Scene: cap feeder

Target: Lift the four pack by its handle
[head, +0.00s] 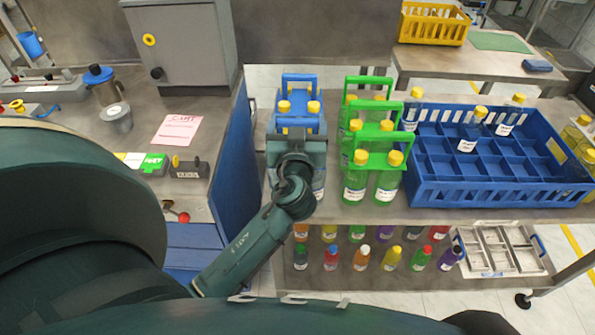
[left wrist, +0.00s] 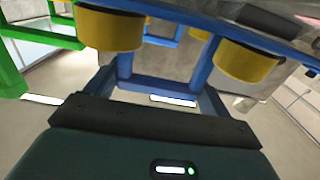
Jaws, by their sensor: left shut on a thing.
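A blue four pack carrier (head: 297,122) with yellow-capped bottles stands on the bench, left of the green carriers. A blue handle frame (head: 300,79) rises at its far side. My left gripper (head: 296,146) is over the near part of the blue pack, shut on its blue handle. The gripper and wrist hide most of the near bottles and the gripped part. In the left wrist view, the blue handle (left wrist: 160,84) crosses at the gripper's jaws (left wrist: 150,115), with two yellow caps (left wrist: 110,28) close above. My right gripper is out of view.
Green carriers (head: 380,136) with yellow-capped bottles stand close to the right. A blue divided crate (head: 490,190) with a few bottles is further right. A grey cabinet (head: 185,45) and side bench stand left. Several coloured bottles (head: 361,258) sit on the lower shelf.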

